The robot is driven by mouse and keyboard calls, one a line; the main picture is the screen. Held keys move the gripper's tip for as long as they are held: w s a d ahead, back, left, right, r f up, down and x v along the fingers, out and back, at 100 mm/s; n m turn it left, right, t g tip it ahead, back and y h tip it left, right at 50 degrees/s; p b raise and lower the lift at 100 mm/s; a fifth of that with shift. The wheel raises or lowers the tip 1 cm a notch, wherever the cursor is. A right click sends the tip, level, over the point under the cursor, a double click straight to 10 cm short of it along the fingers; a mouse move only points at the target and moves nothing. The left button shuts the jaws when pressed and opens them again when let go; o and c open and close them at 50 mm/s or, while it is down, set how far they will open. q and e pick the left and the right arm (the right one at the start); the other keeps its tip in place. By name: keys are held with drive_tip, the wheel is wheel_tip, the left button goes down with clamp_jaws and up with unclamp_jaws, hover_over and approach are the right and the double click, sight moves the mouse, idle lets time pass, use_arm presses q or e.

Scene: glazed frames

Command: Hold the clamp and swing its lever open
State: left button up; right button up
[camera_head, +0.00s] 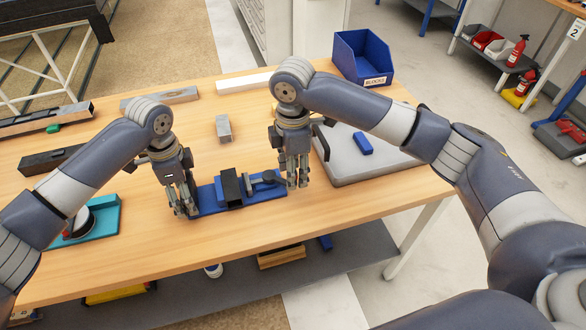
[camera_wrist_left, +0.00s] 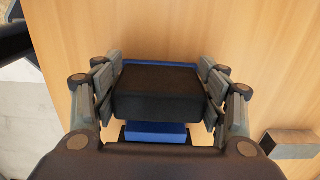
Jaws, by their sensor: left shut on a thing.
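The clamp has a blue base (camera_head: 209,197), a black upright block (camera_head: 230,188) and a grey lever (camera_head: 256,179) that points right, low over the base. My left gripper (camera_head: 182,203) is at the base's left end. In the left wrist view my left gripper (camera_wrist_left: 159,95) is shut on a black block (camera_wrist_left: 157,90) of the clamp, with a finger pad on each side; the blue base (camera_wrist_left: 155,133) shows beyond and below it. My right gripper (camera_head: 298,178) points down at the lever's right end, beside it. Its fingers look close together; I cannot tell whether they touch the lever.
A grey tray (camera_head: 370,166) with a blue block (camera_head: 362,143) lies right of the clamp. A blue bin (camera_head: 362,60) stands at the back right. A small grey block (camera_head: 223,128) lies behind the clamp. A teal fixture (camera_head: 103,220) is at the left. The table front is clear.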

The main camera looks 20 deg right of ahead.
use_arm(q)
drive_tip(key=shift+f, duration=0.15)
use_arm(e)
wheel_tip(320, 180, up, 12)
idle(0.5)
drive_tip(key=shift+s, duration=0.1)
idle(0.6)
use_arm(q)
drive_tip(key=o, duration=1.3)
drive_tip(key=shift+o, duration=0.5)
drive_tip(key=shift+w, duration=0.1)
